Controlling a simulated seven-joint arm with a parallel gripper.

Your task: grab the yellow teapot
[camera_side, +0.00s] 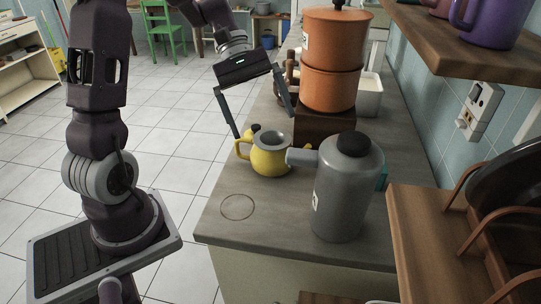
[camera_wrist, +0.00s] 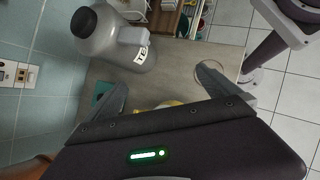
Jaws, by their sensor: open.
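The yellow teapot (camera_side: 270,158) stands upright on the counter in the side view, with its handle toward the left and a grey top. My gripper (camera_side: 264,126) is open above and behind it, with one finger near the handle side and the other toward the orange pots. In the wrist view only a small strip of the yellow teapot (camera_wrist: 172,104) shows past the gripper body, between the two spread fingers of my gripper (camera_wrist: 160,88). The rest of it is hidden there. No contact between finger and teapot is clear.
A grey jug (camera_side: 342,190) stands close at the teapot's right; it also shows in the wrist view (camera_wrist: 118,42). Stacked orange pots (camera_side: 332,60) stand on a dark block (camera_side: 322,122) behind. A wooden shelf (camera_side: 480,40) overhangs at right. The counter's front left is clear.

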